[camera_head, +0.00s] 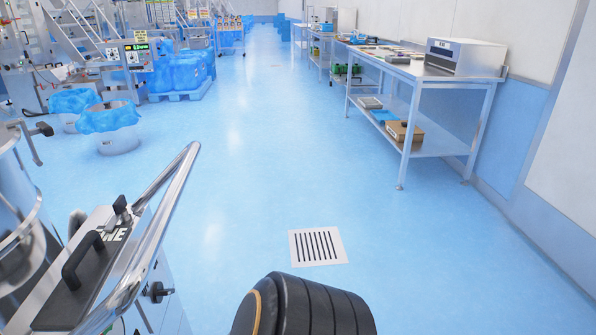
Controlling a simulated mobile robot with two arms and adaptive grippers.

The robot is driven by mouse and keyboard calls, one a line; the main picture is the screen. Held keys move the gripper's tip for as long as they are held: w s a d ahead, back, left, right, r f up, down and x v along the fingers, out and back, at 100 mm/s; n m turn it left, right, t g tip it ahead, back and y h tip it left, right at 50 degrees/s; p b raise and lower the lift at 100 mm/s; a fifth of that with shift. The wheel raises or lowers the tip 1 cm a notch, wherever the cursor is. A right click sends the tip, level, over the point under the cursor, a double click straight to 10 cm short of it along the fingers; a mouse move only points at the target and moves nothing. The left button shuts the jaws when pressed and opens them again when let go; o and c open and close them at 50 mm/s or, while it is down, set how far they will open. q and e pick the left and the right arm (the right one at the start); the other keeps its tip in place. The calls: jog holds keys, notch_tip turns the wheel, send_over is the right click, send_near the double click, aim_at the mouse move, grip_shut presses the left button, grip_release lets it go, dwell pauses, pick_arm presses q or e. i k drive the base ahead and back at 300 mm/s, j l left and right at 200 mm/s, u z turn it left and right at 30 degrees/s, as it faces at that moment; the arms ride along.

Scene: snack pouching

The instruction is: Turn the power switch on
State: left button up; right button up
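I cannot pick out a power switch for certain. A control panel (138,56) with a small green display and several buttons stands on the machine at the upper left; its buttons are too small to tell apart. A nearer steel machine (75,265) fills the lower left, with black handles and a bent metal rail (165,215). A black knob (157,292) sticks out from its side. Neither of my grippers shows. A dark rounded part at the bottom middle looks like part of my own body.
A steel table (410,72) with a white boxy device (465,57) stands along the right wall. Blue-lined bins (118,142) and blue-wrapped goods (180,72) stand at the left. The blue floor between is clear.

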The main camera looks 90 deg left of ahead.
aim_at(159, 292)
jog(key=u, duration=0.45)
jog(key=l+u, duration=0.1)
jog(key=u, duration=0.35)
jog(key=k+u, duration=0.1)
jog(key=u, duration=0.75)
jog(key=k+u, duration=0.1)
jog(key=u, duration=1.2)
jog(key=i+l+u, duration=0.1)
jog(key=u, duration=0.3)
jog(key=l+u, duration=0.1)
jog(key=u, duration=0.3)
jog(key=i+l+u, duration=0.1)
jog(key=u, duration=0.3)
jog(key=l+u, duration=0.15)
jog(key=u, duration=0.25)
